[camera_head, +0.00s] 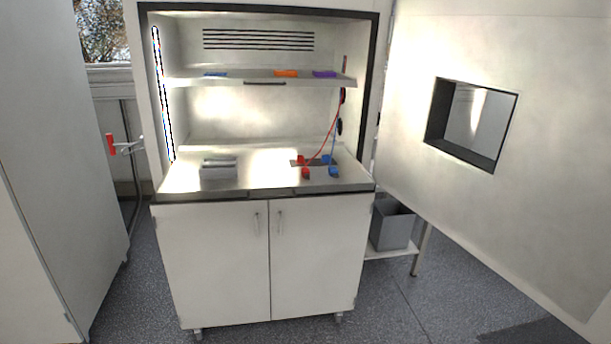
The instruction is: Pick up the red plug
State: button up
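Two small red plug-like pieces show at the right of the cabinet's worktop. The nearer red plug (306,172) sits near the front edge, and a red cable (329,140) runs from it up to the right side wall. The other red piece (300,159) is just behind it, on or beside a dark flat plate. Two blue pieces stand to their right, a nearer one (333,171) and a farther one (326,160), with a thin blue cable. At this size I cannot tell plugs from sockets. My gripper is not in view.
The open cabinet (268,196) stands ahead, with a grey box (218,170) on its worktop and a shelf (262,81) of coloured trays above. A large white panel with a square opening (560,130) stands at right, a grey bin (392,228) beside the cabinet. The front floor is clear.

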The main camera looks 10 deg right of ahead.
aim_at(304, 171)
jog(key=i, duration=1.8)
jog(key=i+j+z, duration=0.1)
jog(key=i, duration=0.8)
jog(key=i+j, duration=0.1)
jog(key=i, duration=0.8)
